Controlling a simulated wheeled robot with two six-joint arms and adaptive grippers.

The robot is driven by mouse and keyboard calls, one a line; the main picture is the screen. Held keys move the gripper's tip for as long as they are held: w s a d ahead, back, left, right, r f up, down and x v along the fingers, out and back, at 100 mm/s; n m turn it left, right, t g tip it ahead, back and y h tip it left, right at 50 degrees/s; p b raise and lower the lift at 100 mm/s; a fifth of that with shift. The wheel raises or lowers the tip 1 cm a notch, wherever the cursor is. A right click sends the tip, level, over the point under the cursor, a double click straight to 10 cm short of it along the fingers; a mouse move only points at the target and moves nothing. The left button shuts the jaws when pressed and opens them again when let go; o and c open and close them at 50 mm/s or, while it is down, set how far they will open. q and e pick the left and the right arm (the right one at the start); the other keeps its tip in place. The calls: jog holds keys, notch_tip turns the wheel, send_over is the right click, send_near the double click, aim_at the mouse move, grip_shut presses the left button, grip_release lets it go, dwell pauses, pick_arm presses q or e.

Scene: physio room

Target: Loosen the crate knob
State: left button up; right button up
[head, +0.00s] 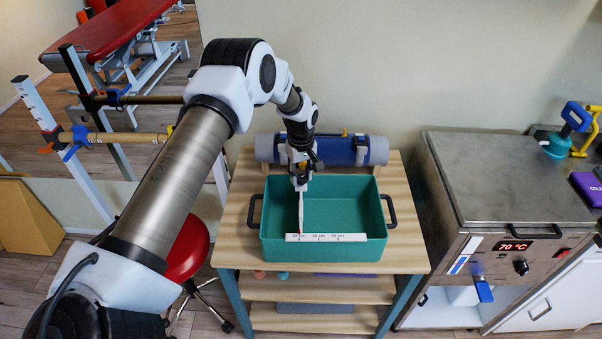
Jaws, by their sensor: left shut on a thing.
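The teal crate (376,215) stands on the wooden trolley, open at the top, with a dark handle at each side. A thin white divider (302,212) runs front to back inside it, left of its middle. A white scale strip (326,238) with centimetre marks lies along the front rim. My left gripper (300,186) reaches down over the crate's back rim at the far end of the divider. It is shut on the crate knob, which the jaws and wrist almost wholly hide. My right gripper is out of view.
A blue roll (338,150) in a holder stands behind the crate. The wooden trolley (408,240) has bare room around the crate. A steel heater cabinet (485,180) reading 70 °C stands at right. A red stool (187,250) and a rack with bars (110,137) are at left.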

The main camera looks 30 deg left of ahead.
aim_at(301, 177)
pick_arm(q)
jog(key=shift+n+p, duration=0.35)
jog(key=shift+n, duration=1.85)
jog(key=o, duration=1.2)
jog(key=shift+c, duration=0.2)
notch_tip(301, 177, up, 12)
